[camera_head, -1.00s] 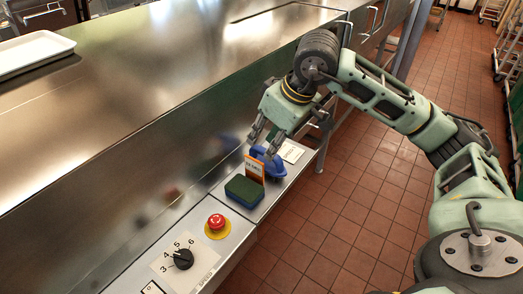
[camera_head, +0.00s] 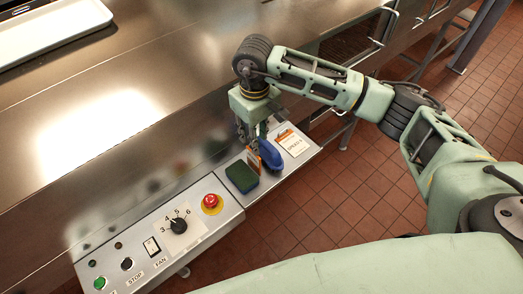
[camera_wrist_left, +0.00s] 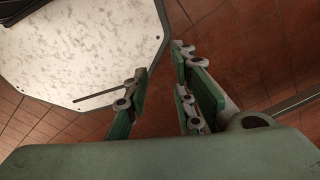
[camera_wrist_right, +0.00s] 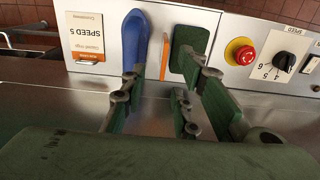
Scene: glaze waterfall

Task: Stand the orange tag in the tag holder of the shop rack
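The orange tag (camera_head: 253,159) stands upright on the metal ledge, between a blue rounded object and a green block. In the right wrist view the tag (camera_wrist_right: 165,56) shows edge-on as a thin orange strip. My right gripper (camera_head: 252,138) is above and behind the tag. In its wrist view the right gripper (camera_wrist_right: 161,82) is open, with its fingers spread to either side of the tag's line and nothing held. My left gripper (camera_wrist_left: 160,65) is open and empty above the floor; it is outside the head view.
A blue object (camera_head: 270,155) and a green block (camera_head: 242,176) flank the tag closely. A "SPEED 5" card (camera_head: 292,142) lies at the ledge's end. A red button (camera_head: 210,201) and a dial (camera_head: 178,225) are nearby. A pale speckled surface (camera_wrist_left: 75,45) is near my left gripper.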

